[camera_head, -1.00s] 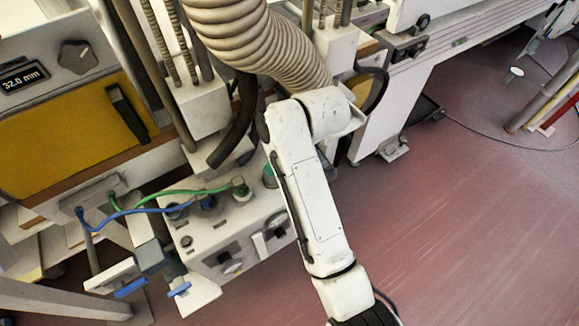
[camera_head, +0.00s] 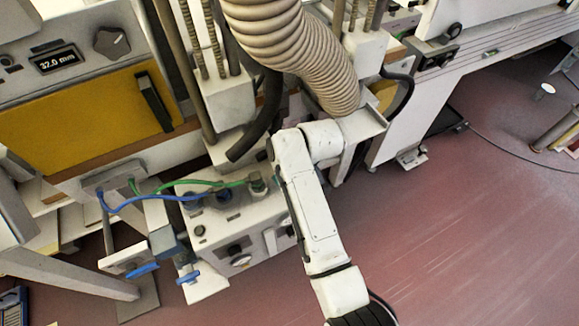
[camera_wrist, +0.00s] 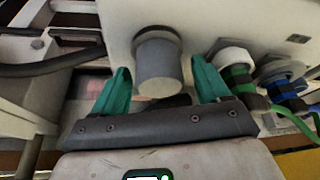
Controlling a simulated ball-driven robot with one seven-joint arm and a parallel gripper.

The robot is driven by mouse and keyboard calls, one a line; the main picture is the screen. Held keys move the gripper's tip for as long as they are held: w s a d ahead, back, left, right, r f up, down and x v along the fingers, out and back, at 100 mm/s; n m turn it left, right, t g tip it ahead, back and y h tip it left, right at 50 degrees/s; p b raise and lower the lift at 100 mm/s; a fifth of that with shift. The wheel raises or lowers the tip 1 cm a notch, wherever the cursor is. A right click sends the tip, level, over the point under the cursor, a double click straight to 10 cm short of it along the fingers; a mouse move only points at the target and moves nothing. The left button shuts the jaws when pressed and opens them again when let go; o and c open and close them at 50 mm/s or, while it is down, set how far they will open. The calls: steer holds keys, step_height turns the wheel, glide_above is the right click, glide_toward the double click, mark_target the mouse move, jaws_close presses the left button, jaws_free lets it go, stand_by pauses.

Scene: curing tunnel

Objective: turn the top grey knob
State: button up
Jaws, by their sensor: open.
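In the wrist view, a grey round knob (camera_wrist: 158,68) sticks out from a white panel (camera_wrist: 215,22). My gripper (camera_wrist: 160,72) is open, with one green finger on each side of the knob. A gap shows between the knob and each finger; I cannot tell how deep the fingers reach along it. In the head view, my arm hides this knob and my gripper, beside the white control box (camera_head: 228,225). Another grey knob (camera_head: 111,42) sits at the upper left beside the 32.0 mm display, far from my gripper.
Blue and green hoses (camera_head: 150,200) plug into fittings on the box; in the wrist view, these fittings (camera_wrist: 238,75) stand close to the right finger. A ribbed duct (camera_head: 290,50) hangs above my arm. Open red floor (camera_head: 450,230) lies at the right.

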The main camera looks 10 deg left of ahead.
steer(key=shift+c, duration=0.2)
steer(key=c, duration=1)
steer(key=shift+o, duration=0.2)
